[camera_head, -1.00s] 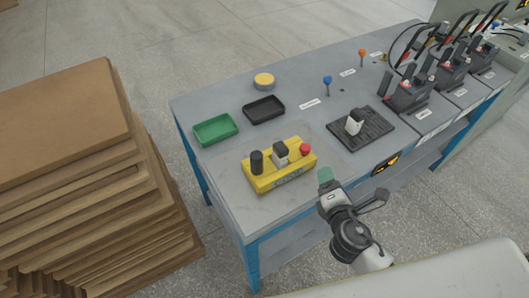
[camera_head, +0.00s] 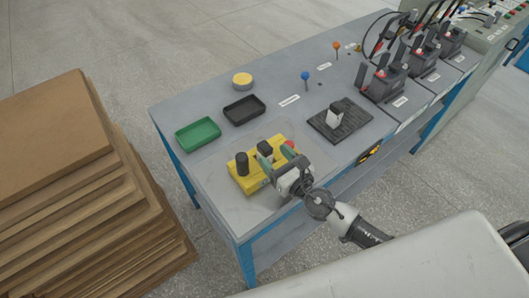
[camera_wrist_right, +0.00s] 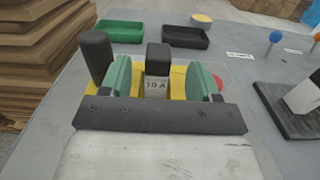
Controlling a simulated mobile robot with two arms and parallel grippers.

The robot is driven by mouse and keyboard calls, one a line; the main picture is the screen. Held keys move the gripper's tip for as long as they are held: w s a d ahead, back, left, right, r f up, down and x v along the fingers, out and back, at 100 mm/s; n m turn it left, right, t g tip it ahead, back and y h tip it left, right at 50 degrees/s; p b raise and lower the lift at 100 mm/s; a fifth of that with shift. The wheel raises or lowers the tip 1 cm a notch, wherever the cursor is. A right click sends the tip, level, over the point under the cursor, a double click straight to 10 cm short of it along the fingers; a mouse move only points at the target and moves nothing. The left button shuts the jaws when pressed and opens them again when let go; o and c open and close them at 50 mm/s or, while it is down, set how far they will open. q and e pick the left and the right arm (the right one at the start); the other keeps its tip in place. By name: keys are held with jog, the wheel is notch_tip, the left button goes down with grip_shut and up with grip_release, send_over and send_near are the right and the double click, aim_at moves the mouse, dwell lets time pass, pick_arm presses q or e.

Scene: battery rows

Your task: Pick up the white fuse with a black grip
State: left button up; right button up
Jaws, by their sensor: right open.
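A white fuse with a black grip (camera_head: 265,147) stands in the yellow block (camera_head: 245,185). In the right wrist view this fuse (camera_wrist_right: 157,88) bears the label "10 A". My right gripper (camera_head: 277,163) is open at the block. Its two green fingers (camera_wrist_right: 161,80) stand on either side of the fuse in the wrist view, with gaps visible. The gripper's base hides the fuse's lower part. Another white piece with a dark top (camera_head: 334,115) stands on the black ribbed mat (camera_head: 355,127). My left gripper is not in view.
A black post (camera_wrist_right: 95,57) and a red button (camera_head: 289,146) flank the fuse on the block. Green (camera_head: 198,134) and black (camera_head: 244,110) trays and a yellow round piece (camera_head: 242,79) lie behind. Stacked boards (camera_head: 60,150) stand left of the table.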

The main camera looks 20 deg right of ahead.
aim_at(269, 151)
jog(key=x, duration=0.4)
jog(key=shift+w+a+r+p, duration=0.1)
jog(key=shift+w+a+p, duration=0.1)
jog(key=shift+w+p, duration=0.2)
jog(key=shift+s, duration=0.15)
jog(key=c, duration=1.1)
